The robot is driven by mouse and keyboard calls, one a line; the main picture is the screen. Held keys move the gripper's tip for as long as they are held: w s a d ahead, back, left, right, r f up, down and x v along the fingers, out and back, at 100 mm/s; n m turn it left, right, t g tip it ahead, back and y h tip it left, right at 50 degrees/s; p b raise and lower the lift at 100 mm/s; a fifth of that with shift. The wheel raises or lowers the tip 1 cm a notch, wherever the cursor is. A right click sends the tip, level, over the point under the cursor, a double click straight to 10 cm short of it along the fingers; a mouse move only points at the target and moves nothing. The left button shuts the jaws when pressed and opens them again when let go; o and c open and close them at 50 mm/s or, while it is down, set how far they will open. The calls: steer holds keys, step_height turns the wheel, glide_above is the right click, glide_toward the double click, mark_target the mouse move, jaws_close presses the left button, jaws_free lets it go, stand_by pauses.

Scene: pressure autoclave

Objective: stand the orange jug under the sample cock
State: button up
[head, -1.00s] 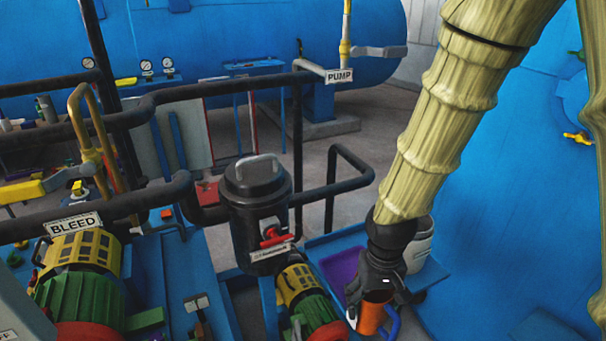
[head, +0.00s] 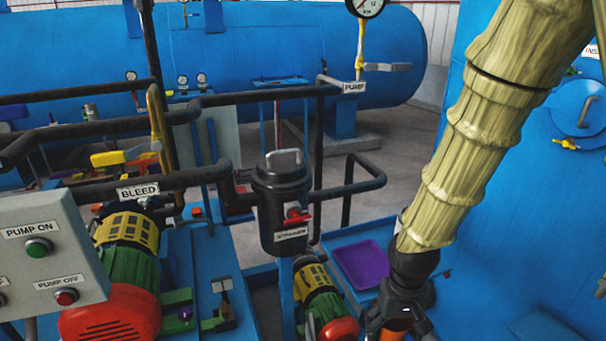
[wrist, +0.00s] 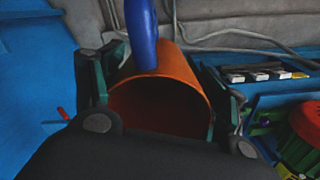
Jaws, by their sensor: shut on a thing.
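My gripper (head: 396,318) is low at the right of the head view, shut on the orange jug (head: 397,325). Only a small part of the jug shows there, at the bottom edge. In the wrist view the jug (wrist: 188,62) sits between my two fingers, its round open mouth facing the camera. Its blue handle (wrist: 141,32) is at the top. The jug's inside is dark. No label marks a sample cock; a small yellow-handled cock (head: 565,144) sticks out of the blue vessel at the right.
A purple tray (head: 362,263) lies on a blue stand left of my arm. A black strainer pot (head: 283,212) with a red valve, black pipes and a pump (head: 318,290) stand further left. A grey button box (head: 50,255) fills the lower left. The blue vessel wall (head: 530,235) is close at right.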

steer(key=shift+w+a+f, duration=0.15)
steer(key=shift+w+f, duration=0.65)
steer(key=shift+w, duration=0.05)
steer(key=w+a+f, duration=0.1)
steer(key=w+f, duration=0.6)
steer(key=f, duration=0.5)
steer(key=shift+a+f, duration=0.15)
steer(key=shift+f, duration=0.25)
